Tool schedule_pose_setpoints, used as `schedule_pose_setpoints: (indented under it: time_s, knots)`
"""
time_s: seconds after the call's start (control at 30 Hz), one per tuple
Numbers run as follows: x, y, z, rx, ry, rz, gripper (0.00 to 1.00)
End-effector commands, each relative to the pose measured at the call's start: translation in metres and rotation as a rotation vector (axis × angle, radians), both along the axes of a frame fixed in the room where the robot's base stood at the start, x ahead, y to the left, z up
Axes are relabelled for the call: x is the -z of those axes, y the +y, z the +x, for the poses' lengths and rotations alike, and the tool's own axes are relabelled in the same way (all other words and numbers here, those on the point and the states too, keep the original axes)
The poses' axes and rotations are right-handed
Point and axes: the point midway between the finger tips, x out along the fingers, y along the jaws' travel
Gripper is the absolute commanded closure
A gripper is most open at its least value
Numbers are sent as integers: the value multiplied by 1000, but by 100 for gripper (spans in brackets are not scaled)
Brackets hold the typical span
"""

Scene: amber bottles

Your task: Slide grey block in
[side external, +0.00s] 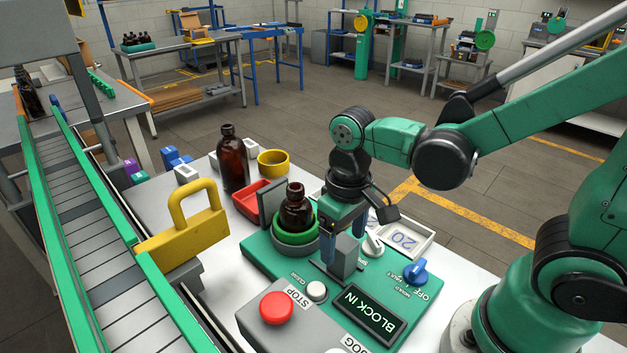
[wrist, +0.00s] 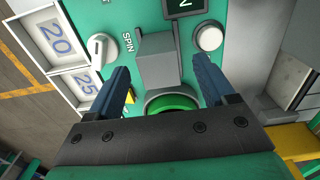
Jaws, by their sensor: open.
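The grey block (side external: 346,254) stands upright on the green panel, beside the green ring holder. In the wrist view the block (wrist: 157,62) lies between and slightly beyond my two blue fingers. My gripper (side external: 342,236) points down at the block with its fingers apart, and it also shows open in the wrist view (wrist: 160,75). A brown bottle (side external: 296,212) sits in the green ring (side external: 286,237). The panel's display (side external: 368,313) reads "BLOCK IN".
The panel carries a red stop button (side external: 276,307), a white button (side external: 316,291), a blue knob (side external: 415,271) and a white knob (side external: 373,245). Another brown bottle (side external: 232,160) stands behind, near a red tray (side external: 246,204).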

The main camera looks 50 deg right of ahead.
Motion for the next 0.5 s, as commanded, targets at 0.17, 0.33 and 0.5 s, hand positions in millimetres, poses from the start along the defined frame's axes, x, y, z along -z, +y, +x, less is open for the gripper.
schedule_pose_setpoints:
  time_s: [0.17, 0.33, 0.5]
  knots:
    - [20, 0, 1, 0, -2, 0, 24]
    - [32, 0, 0, 0, -3, 0, 24]
    - [37, 0, 0, 0, -3, 0, 24]
